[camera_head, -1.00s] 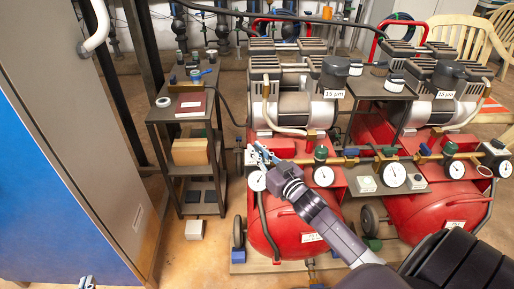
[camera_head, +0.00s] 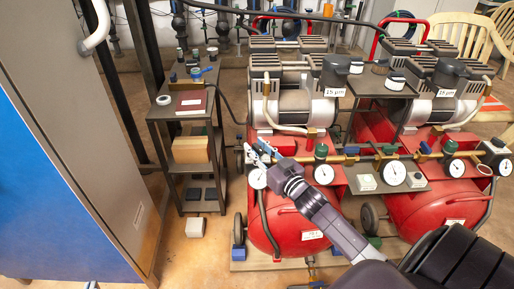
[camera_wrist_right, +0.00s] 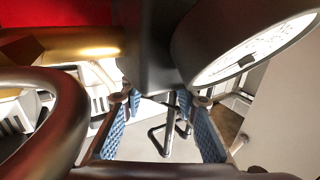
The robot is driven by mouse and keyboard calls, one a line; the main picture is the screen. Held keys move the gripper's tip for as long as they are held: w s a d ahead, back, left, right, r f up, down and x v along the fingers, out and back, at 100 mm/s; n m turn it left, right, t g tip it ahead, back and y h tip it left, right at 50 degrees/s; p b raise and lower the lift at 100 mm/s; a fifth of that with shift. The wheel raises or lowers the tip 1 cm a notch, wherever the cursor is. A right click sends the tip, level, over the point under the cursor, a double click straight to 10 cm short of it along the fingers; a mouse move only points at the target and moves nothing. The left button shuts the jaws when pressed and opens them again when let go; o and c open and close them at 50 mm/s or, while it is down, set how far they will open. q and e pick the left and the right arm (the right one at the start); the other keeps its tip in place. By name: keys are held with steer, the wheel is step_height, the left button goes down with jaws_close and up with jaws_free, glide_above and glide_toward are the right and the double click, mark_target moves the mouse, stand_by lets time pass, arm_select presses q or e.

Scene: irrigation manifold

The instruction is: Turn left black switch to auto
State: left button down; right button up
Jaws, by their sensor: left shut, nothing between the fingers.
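My right gripper (camera_head: 262,150) is at the left end of the brass pipe (camera_head: 340,158), above the left red tank. In the right wrist view its two blue-padded fingers (camera_wrist_right: 160,128) are spread and empty between the pads. A dark box-like body (camera_wrist_right: 150,45) stands just ahead of the fingers, beside a round gauge. It may be the left black switch; its knob and markings cannot be made out. In the head view this spot is hidden by my gripper. A similar black box (camera_head: 495,154) sits at the pipe's right end. My left gripper (camera_head: 92,285) barely shows at the bottom edge.
A pressure gauge (camera_head: 257,178) hangs close below my right gripper, and its face (camera_wrist_right: 255,50) fills the wrist view's upper right. A curved tube (camera_wrist_right: 65,110) is close at left there.

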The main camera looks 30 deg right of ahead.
steer(key=s, duration=1.2)
steer(key=shift+a, duration=0.1)
